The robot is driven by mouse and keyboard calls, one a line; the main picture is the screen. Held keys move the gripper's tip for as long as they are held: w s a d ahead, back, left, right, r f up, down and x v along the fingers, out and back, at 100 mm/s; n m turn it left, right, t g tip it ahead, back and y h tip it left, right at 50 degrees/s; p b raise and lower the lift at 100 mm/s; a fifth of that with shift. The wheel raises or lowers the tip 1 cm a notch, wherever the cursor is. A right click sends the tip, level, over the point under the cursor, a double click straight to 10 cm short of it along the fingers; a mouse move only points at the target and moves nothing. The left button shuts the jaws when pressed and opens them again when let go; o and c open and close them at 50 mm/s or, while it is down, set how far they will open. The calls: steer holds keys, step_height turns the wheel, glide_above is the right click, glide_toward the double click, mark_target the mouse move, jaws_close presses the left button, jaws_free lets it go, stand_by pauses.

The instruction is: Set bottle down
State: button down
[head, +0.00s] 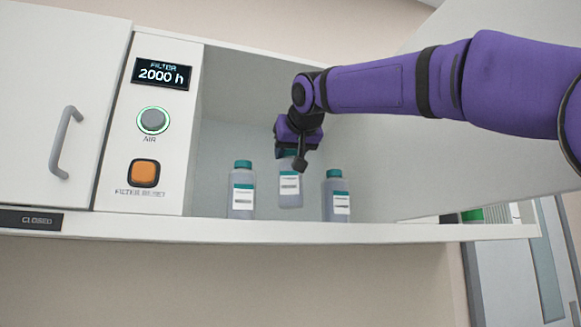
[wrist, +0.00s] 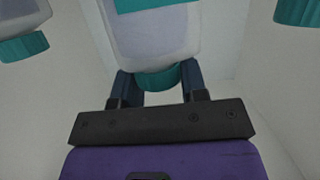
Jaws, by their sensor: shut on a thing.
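A grey bottle with a teal cap and white label (head: 290,192) is in the open cabinet, between two like bottles. My gripper (head: 289,154) is above it and shut on its teal cap. In the wrist view the cap (wrist: 158,80) sits between the two dark fingers, with the bottle body (wrist: 152,38) beyond. The held bottle is nearly upright. Its base is a little higher in the head view than the bases beside it; I cannot tell whether it touches the shelf.
One bottle (head: 242,195) stands close on the left and another (head: 337,200) close on the right. The shelf edge (head: 290,232) runs along the front. A panel with an orange button (head: 145,173) is left of the opening. Shelf to the right of the bottles is clear.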

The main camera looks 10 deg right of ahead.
mark_target(290, 179)
steer(key=shift+w+d, duration=0.2)
steer(key=shift+f, duration=1.75)
steer(key=c, duration=0.7)
jaws_free()
steer(key=shift+f, duration=0.1)
steer(key=shift+o, duration=0.2)
